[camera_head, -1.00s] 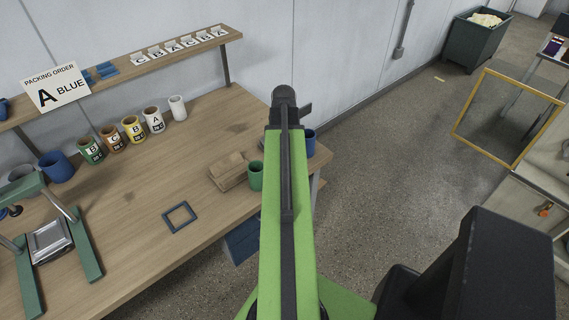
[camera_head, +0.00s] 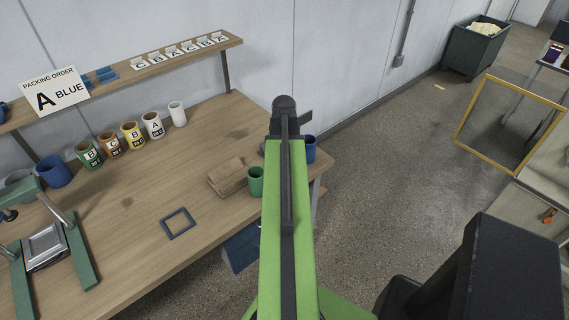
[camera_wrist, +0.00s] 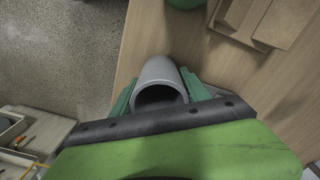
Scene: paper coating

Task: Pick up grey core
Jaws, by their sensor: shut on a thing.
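The grey core (camera_wrist: 160,78) is a hollow grey tube. In the wrist view it sits between the green fingers of my gripper (camera_wrist: 160,92), its open end facing the camera. My gripper is shut on it, with a finger on each side. The core shows over the edge of the wooden table, but I cannot tell whether it touches the tabletop. In the head view my arm hides the gripper and the grey core.
A green core (camera_head: 256,182) stands beside brown cardboard pieces (camera_head: 227,177) near the table's right end. A blue core (camera_head: 309,150) is just right of my arm. Several labelled cores line the back of the table (camera_head: 130,215). A blue square frame (camera_head: 178,224) lies in front.

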